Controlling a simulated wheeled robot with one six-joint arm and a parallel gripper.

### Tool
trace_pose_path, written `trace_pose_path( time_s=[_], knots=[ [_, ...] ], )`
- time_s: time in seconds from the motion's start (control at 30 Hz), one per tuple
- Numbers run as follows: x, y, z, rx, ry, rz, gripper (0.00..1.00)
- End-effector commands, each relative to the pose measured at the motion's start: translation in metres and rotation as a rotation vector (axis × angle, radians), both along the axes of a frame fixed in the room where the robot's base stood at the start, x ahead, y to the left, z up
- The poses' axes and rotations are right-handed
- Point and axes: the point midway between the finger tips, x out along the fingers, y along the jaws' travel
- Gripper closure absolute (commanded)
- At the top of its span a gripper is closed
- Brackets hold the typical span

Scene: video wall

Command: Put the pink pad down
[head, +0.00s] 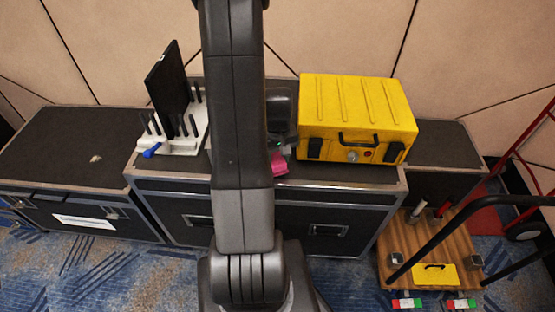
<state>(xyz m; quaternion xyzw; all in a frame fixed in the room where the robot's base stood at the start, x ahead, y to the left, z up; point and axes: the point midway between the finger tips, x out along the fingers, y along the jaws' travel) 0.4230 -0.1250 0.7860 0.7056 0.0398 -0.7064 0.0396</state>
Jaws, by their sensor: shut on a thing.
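The pink pad (279,163) shows as a small patch just right of my arm, near the front edge of the middle black case (340,174). Part of it is hidden behind my arm. My gripper (281,150) is mostly hidden behind the arm link and appears shut on the pink pad. I cannot tell whether the pad touches the case top.
A yellow toolbox (357,115) stands right of the gripper. A white rack (180,140) with black pegs, a dark panel (168,85) and a blue-handled tool (152,151) stands left. A wooden cart (425,248) is at lower right. The left case (60,150) is mostly clear.

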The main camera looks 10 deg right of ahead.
Motion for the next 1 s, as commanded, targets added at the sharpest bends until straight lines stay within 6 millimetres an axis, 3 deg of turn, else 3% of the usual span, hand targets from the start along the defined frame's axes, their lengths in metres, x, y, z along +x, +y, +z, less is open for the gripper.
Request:
trace_pose_path(
  time_s=[0.13,0.57,0.6,0.67,1.0],
  knots=[
    [0.0,0.0,-0.013,0.0,0.002,0.0,0.89],
    [0.0,0.0,-0.02,0.0,-0.001,0.0,0.89],
    [0.0,0.0,-0.018,0.0,-0.001,0.0,0.52],
    [0.0,0.0,-0.018,0.0,-0.001,0.0,0.4],
    [0.0,0.0,-0.016,0.0,-0.001,0.0,0.38]
  ],
)
